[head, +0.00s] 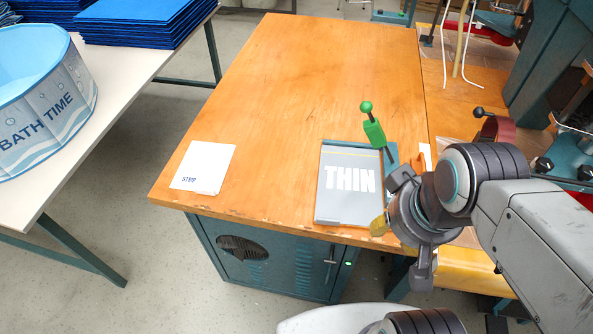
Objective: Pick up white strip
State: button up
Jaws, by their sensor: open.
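The white strip (208,160) looks like a flat white sheet with small dark lettering that seems to read "STRIP". It lies near the front left corner of the wooden table top. My gripper (397,222) is open at the table's front right edge, well to the right of the strip and apart from it. I see nothing held in it, though its far side is hidden by my wrist.
A grey panel marked "THIN" (348,205) and a green-handled lever (374,132) stand beside my gripper. The wooden table (310,75) is clear behind them. At left, a white table (120,85) holds a blue "BATH TIME" tub (50,125) and blue sheets (135,25).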

aim_at(203, 169)
jog(key=i+j+u, duration=0.15)
jog(key=j+u, duration=0.35)
jog(key=i+j+u, duration=0.15)
jog(key=u, duration=0.35)
jog(key=i+j+u, duration=0.25)
jog(key=u, duration=0.25)
jog(key=i+j+u, duration=0.15)
jog(key=i+u, duration=0.15)
jog(key=u, duration=0.15)
jog(key=i+u, duration=0.3)
jog(key=u, duration=0.2)
